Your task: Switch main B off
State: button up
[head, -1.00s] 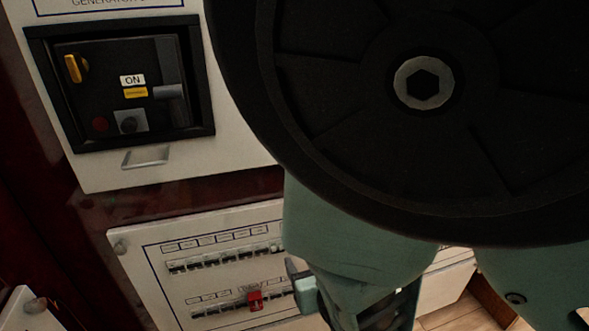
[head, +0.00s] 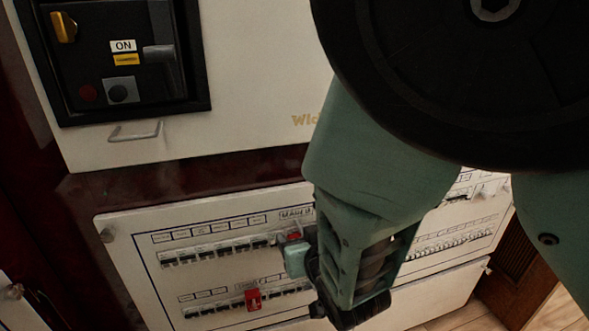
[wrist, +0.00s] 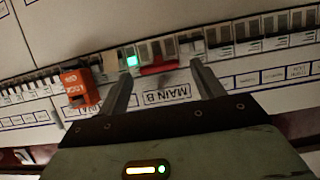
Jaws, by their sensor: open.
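The main B breaker shows in the wrist view as a wide switch with a red handle (wrist: 158,69), beside a small green light (wrist: 132,60). Its MAIN B label (wrist: 166,94) is on the panel next to it. In the head view, the label (head: 296,213) and a bit of red (head: 294,236) show at the upper row, partly behind my arm. My gripper (wrist: 163,72) is open, with one finger on each side of the red handle in the picture. I cannot tell whether the fingers touch it. My gripper (head: 293,256) partly shows in the head view.
A red lockout block (head: 253,299) sits on the lower breaker row; an orange-red block (wrist: 80,88) shows left of my fingers in the wrist view. Small breakers (head: 215,251) line the rows.

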jog(key=c, duration=1)
jog(key=f+b, duration=0.1)
jog(key=b, duration=0.1)
jog(key=shift+s+d+f+t+b, duration=0.1)
jog(key=shift+s+t+b, duration=0.05)
jog(key=shift+t+b, duration=0.25)
notch_tip(320, 180, down, 5)
jog(key=t+y+b, duration=0.1)
jog(key=t+b, duration=0.4)
jog(key=b, duration=0.8)
jog(key=t+y+b, duration=0.2)
jog(key=t+b, duration=0.4)
jog(key=b, duration=0.7)
jog(key=shift+f+b, duration=0.2)
jog(key=shift+b, duration=0.1)
jog(key=shift+r+t+b, duration=0.15)
jog(key=shift+t+b, duration=0.15)
jog(key=shift+b, duration=0.05)
jog(key=o, duration=1)
